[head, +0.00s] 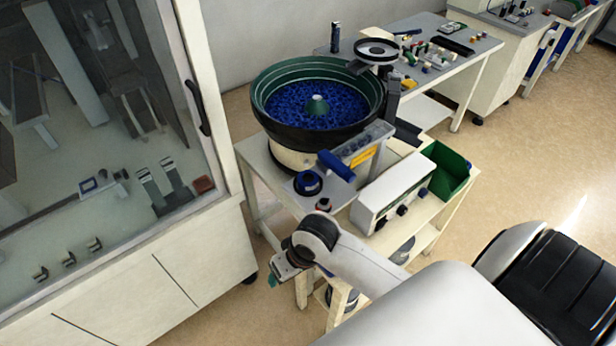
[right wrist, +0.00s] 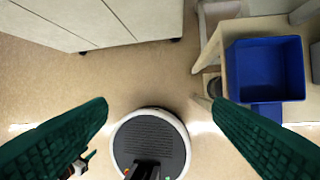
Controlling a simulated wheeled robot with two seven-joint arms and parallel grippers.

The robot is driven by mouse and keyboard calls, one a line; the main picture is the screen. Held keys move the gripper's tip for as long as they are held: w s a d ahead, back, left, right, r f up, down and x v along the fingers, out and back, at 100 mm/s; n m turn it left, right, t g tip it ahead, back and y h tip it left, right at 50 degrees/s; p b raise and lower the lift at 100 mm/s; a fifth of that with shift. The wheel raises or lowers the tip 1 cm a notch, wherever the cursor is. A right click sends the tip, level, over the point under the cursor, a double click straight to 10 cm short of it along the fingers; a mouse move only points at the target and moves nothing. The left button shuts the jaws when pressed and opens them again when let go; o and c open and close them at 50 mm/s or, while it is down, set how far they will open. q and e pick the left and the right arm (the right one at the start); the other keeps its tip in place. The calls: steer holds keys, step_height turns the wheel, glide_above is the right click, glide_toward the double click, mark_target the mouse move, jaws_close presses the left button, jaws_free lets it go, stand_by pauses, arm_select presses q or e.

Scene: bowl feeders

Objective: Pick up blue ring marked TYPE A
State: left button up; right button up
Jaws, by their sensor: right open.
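A dark blue ring (head: 308,182) lies on the grey plate at the front left corner of the feeder stand. It is too small for me to read any marking on it. My right gripper (head: 276,272) hangs in front of the stand, nearer to me and lower in the picture than the ring, clear of it. In the right wrist view its two green fingers (right wrist: 159,102) are wide apart with only floor between their tips. The ring does not show in the right wrist view. My left gripper is in neither view.
A bowl feeder (head: 262,112) full of small blue parts stands behind the ring. A blue cylinder (head: 337,166) and a white box (head: 392,192) are to its right, with a green bin (head: 448,172) beyond. A glass-fronted cabinet (head: 180,262) stands left. A blue bin (right wrist: 263,68) shows in the right wrist view.

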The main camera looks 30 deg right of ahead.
steer(key=w+d+r+m, duration=0.2)
steer(key=w+d+r, duration=0.15)
steer(key=w, duration=0.35)
step_height(320, 180, up, 14)
steer(key=m+g+h, duration=0.2)
steer(key=m+g, duration=0.1)
steer(key=m, duration=0.7)
glide_above(308, 179)
step_height(308, 179, down, 7)
steer(key=shift+w+d+r+p, duration=0.1)
steer(key=shift+w+p, duration=0.05)
steer(key=shift+p, duration=0.55)
steer(key=shift+f+p, duration=0.7)
steer(key=shift+f, duration=2)
steer(key=c, duration=1.1)
